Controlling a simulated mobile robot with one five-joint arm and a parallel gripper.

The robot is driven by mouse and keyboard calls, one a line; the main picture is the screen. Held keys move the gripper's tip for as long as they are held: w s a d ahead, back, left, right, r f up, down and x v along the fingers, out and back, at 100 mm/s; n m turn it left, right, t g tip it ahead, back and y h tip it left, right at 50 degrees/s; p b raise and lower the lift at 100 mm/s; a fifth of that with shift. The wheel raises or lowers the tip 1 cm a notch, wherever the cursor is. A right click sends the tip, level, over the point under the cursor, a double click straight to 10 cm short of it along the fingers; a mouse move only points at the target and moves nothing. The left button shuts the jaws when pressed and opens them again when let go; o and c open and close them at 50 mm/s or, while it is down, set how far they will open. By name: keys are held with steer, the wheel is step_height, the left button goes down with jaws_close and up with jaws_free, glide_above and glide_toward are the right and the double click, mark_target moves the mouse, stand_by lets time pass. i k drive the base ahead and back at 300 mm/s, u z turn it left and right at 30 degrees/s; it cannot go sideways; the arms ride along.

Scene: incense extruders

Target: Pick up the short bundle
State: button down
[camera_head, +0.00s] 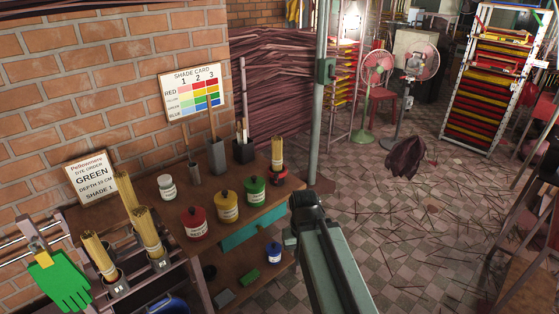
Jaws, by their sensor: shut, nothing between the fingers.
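Several bundles of thin tan sticks stand upright in holders. Three are at the lower left: a rear bundle (125,190), a middle bundle (147,230) and a front-left bundle (97,253). A fourth bundle (277,152) stands alone at the far right end of the wooden table (205,265), in a dark and red holder (278,176). It looks shortest, but it is farther off, so I cannot tell for sure. My arm reaches up from the bottom edge to a dark joint right of the table. My gripper and its fingers do not show.
Red (195,224), yellow (227,208) and green (255,191) lidded jars and a white jar (168,188) stand on the table. A blue jar (273,254) is lower down. A green glove (62,283) hangs at lower left. The tiled floor (420,240) has scattered sticks.

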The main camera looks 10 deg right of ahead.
mark_target(277, 141)
steer(key=z, duration=1.1)
steer(key=i, duration=1.95)
steer(key=u, duration=2.95)
